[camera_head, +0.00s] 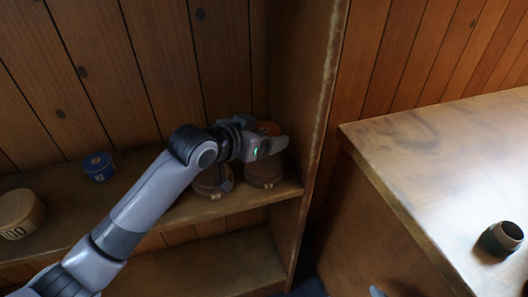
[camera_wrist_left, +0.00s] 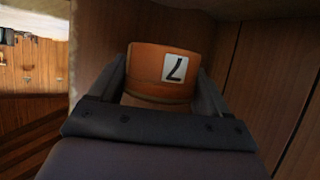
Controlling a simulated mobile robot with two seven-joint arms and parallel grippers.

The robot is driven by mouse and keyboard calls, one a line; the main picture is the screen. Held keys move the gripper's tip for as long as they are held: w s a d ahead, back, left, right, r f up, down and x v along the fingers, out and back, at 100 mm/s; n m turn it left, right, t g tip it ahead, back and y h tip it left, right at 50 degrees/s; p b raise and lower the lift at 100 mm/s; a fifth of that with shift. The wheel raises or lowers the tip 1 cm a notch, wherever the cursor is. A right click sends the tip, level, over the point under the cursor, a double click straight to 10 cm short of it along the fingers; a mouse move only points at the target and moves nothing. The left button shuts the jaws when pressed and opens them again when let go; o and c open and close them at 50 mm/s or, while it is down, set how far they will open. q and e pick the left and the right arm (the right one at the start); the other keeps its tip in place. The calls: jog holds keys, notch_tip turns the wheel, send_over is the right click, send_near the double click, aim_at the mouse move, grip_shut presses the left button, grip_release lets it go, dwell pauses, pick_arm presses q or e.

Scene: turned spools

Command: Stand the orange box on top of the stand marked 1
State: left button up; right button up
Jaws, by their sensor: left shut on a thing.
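The orange box (camera_wrist_left: 160,68) is between the two fingers of my left gripper (camera_wrist_left: 160,82) in the left wrist view. A white label with a dark figure, like a 7 as seen here, faces the camera. In the head view only a bit of the orange box (camera_head: 268,128) shows behind my left gripper (camera_head: 264,145). Two round brown stands are on the shelf under the hand: one on the left (camera_head: 211,184) and one on the right (camera_head: 265,174). Their pale labels are too small to read. Whether the box touches the right stand is hidden.
A blue round box (camera_head: 98,166) and a pale wooden drum (camera_head: 20,213) are on the same shelf (camera_head: 160,219), farther left. The shelf's side wall (camera_head: 312,120) stands close right of the hand. A counter (camera_head: 440,160) at right holds a dark hollow spool (camera_head: 501,238).

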aim_at(264, 163)
pick_arm(q)
jog(key=shift+f, duration=2.55)
jog(key=shift+f, duration=0.2)
jog(key=o, duration=1)
jog(key=shift+r, duration=0.1)
jog(key=shift+r, duration=0.15)
jog(key=v, duration=1.2)
jog(key=shift+p, duration=0.3)
